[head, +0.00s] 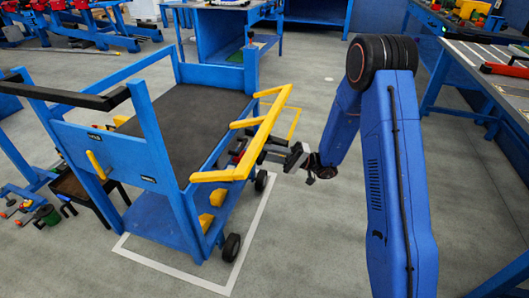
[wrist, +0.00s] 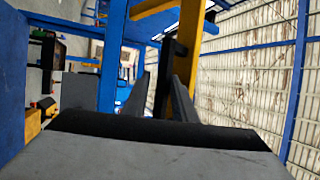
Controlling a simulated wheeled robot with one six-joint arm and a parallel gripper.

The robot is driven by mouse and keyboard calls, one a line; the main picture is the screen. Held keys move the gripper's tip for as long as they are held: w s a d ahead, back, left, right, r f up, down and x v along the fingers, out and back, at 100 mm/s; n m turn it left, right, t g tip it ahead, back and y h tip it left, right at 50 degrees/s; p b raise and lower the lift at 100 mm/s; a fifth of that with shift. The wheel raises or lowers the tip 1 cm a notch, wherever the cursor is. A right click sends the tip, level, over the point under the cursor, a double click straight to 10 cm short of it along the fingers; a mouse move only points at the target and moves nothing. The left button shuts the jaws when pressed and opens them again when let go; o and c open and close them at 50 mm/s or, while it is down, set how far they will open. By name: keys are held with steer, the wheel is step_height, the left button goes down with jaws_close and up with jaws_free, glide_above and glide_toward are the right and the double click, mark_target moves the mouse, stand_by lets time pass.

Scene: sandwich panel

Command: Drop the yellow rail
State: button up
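The yellow rail (head: 266,128) runs along the right upper side of the blue cart (head: 160,190), with bends towards the cart at its ends. My gripper (head: 268,153) reaches in from the right, close beside and below the rail's middle; its fingertips are dark and hard to make out there. In the wrist view the two dark fingers of my gripper (wrist: 160,95) stand apart. The yellow rail (wrist: 188,45) rises steeply by the right finger, which partly covers it.
The cart has a dark top (head: 185,120), wheels and yellow pieces on its lower shelf. White lines mark the floor around it. A blue workbench (head: 480,70) stands at the right, another (head: 220,40) behind. Grey floor (head: 310,110) is open between them.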

steer(key=v, duration=1.7)
steer(key=shift+d, duration=0.15)
